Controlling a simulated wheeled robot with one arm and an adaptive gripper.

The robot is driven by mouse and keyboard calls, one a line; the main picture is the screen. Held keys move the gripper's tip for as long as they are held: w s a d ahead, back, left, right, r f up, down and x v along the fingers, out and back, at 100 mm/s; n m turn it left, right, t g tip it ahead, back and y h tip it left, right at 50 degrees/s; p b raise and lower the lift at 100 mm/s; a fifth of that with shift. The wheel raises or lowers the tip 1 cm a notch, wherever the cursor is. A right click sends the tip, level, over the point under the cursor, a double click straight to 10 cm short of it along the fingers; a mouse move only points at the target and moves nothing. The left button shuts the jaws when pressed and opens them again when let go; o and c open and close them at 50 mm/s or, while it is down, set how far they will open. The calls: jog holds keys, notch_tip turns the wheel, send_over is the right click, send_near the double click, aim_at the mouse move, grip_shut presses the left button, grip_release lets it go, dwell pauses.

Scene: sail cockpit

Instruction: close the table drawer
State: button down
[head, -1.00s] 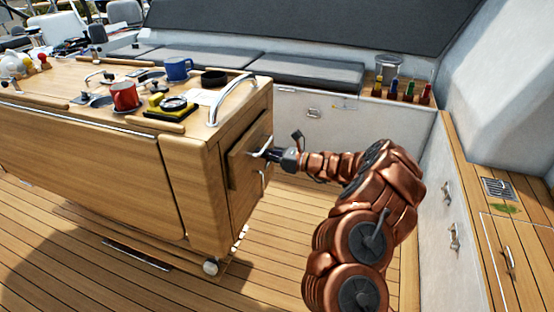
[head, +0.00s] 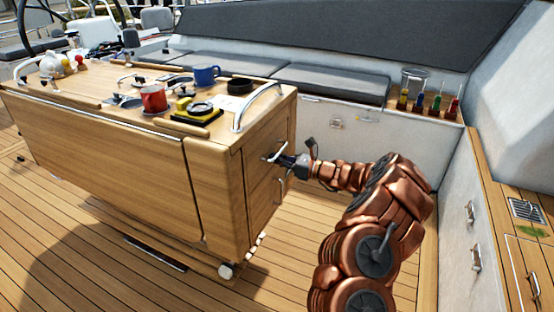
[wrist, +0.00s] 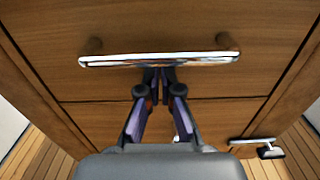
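The table drawer (head: 258,160) is at the right end of the wooden table (head: 218,185), and its front looks flush or nearly flush with that end. In the wrist view, the drawer front (wrist: 190,20) fills the upper part, with a chrome bar handle (wrist: 200,59) across it. My gripper (wrist: 161,74) has its fingertips close together just below the handle bar, at the drawer front. The bar is not between the fingers. Whether the tips touch the wood cannot be told. In the head view my gripper (head: 286,160) is at the drawer front.
A second handle (wrist: 257,145) sits on the panel below. Mugs, instruments and a curved rail (head: 258,103) are on the tabletop. A grey-cushioned bench (head: 330,82) is behind, and a side bench (head: 495,200) with handles is at right. Deck floor is clear around the table.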

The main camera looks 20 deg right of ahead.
jog(key=v, duration=1.4)
jog(key=shift+p, duration=0.3)
jog(key=s+a+r+n+g+y, duration=0.15)
jog(key=a+r+n+g, duration=0.3)
jog(key=a, duration=0.55)
jog(key=s+a+r+n+g+y, duration=0.1)
jog(key=s+a+r+n+g, duration=0.3)
jog(key=a, duration=0.6)
jog(key=s+a+r+n+g+h, duration=0.25)
jog(key=s+a+n+g, duration=0.25)
jog(key=s+a+n, duration=0.55)
jog(key=s+a+n+g+h, duration=0.1)
jog(key=s+a+g+h, duration=0.15)
jog(key=s, duration=0.75)
jog(key=s+d+f+n+h, duration=0.35)
jog(key=s+d+h, duration=0.2)
jog(key=s, duration=0.45)
jog(key=s+d+f+n+h, duration=0.3)
jog(key=s+d+n+h, duration=0.15)
jog(key=s+d, duration=0.4)
notch_tip(320, 180, up, 16)
jog(key=a+t+p, duration=0.1)
jog(key=p, duration=1.3)
jog(key=shift+s+a+m+p, duration=0.15)
jog(key=shift+a+m+p, duration=0.2)
jog(key=shift+a+m, duration=0.05)
